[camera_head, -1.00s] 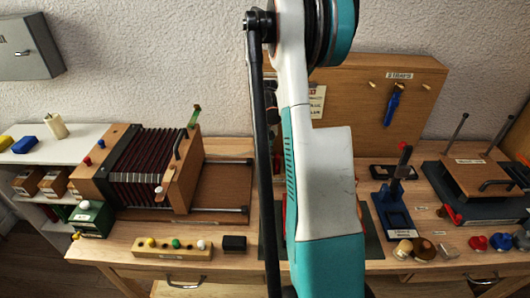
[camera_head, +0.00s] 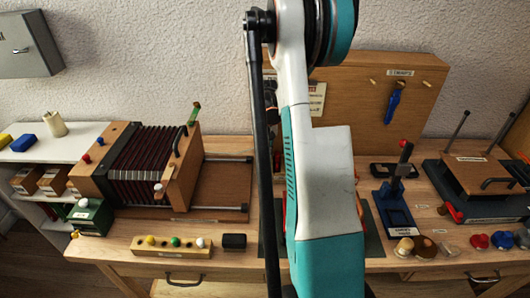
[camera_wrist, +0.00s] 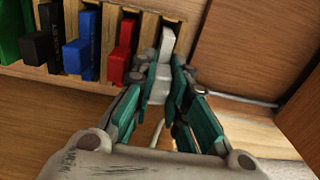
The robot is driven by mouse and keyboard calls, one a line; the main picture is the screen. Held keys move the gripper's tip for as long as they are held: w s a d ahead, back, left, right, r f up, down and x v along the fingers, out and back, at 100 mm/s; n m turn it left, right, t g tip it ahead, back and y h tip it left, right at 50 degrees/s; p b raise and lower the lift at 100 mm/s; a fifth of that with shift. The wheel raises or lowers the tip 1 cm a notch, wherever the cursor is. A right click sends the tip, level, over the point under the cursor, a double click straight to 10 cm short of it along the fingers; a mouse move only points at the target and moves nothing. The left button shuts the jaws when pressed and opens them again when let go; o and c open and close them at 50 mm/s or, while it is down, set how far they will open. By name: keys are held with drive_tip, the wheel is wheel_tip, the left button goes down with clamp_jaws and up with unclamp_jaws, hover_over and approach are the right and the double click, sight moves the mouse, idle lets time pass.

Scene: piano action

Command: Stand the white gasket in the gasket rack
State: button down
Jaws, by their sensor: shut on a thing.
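In the wrist view my gripper (camera_wrist: 162,80) is shut on the white gasket (camera_wrist: 164,46), with one teal finger on each side of it. The gasket's far end is at a slot at the right end of the wooden gasket rack (camera_wrist: 60,75). I cannot tell how deep it sits in the slot. A red gasket (camera_wrist: 121,58) stands in the slot just left of it. In the head view my own arm hides the gripper, the white gasket and the rack.
Blue (camera_wrist: 75,50), black (camera_wrist: 92,45) and green (camera_wrist: 10,30) pieces stand further left in the rack. A wooden panel (camera_wrist: 240,45) stands close on the right. In the head view, a bellows model (camera_head: 145,165) is left of my arm and a blue stand (camera_head: 395,205) right.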

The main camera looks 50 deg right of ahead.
drive_tip(key=shift+f+b, duration=0.45)
drive_tip(key=shift+f, duration=0.2)
drive_tip(key=c, duration=1.5)
unclamp_jaws()
drive_tip(key=shift+o, duration=1.1)
drive_tip(key=shift+r, duration=0.1)
drive_tip(key=shift+r+p, duration=2.2)
drive_tip(key=shift+r, duration=1.55)
